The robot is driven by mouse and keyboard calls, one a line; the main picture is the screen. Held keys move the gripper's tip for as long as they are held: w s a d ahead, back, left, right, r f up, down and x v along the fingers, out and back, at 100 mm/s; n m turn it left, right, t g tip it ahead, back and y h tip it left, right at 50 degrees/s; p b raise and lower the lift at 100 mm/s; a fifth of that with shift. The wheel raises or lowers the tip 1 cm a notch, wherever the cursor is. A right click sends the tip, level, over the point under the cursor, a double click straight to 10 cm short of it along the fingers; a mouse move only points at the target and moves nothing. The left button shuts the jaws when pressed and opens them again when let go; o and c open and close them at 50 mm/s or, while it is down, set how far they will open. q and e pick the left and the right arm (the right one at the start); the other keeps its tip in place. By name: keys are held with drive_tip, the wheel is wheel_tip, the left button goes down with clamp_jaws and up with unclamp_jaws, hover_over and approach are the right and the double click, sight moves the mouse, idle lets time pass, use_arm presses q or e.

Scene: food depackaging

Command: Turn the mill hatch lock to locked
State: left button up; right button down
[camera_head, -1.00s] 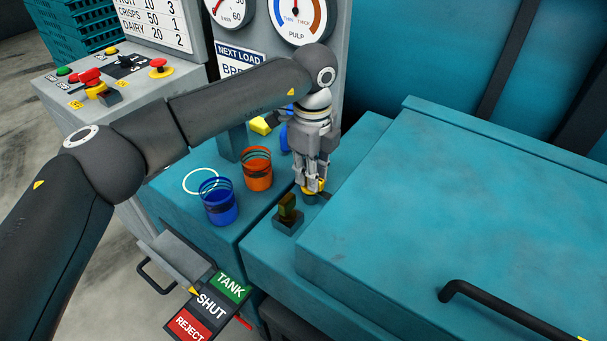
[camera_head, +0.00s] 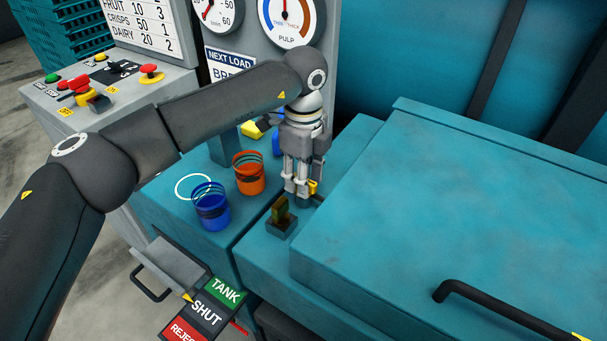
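Any lock marks are hidden or too small to read. The lid lies closed. My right gripper is not in view.
An olive upright tab on a square base (camera_head: 282,217) stands just in front of the gripper. Blue (camera_head: 211,208) and orange (camera_head: 249,174) cups stand to the left. A black handle (camera_head: 500,305) rises from the lid. A TANK/SHUT/REJECT plate (camera_head: 207,312) is below.

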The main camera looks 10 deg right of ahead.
use_arm(q)
drive_tip(key=shift+r, duration=0.15)
wheel_tip(320, 180, up, 12)
idle(0.3)
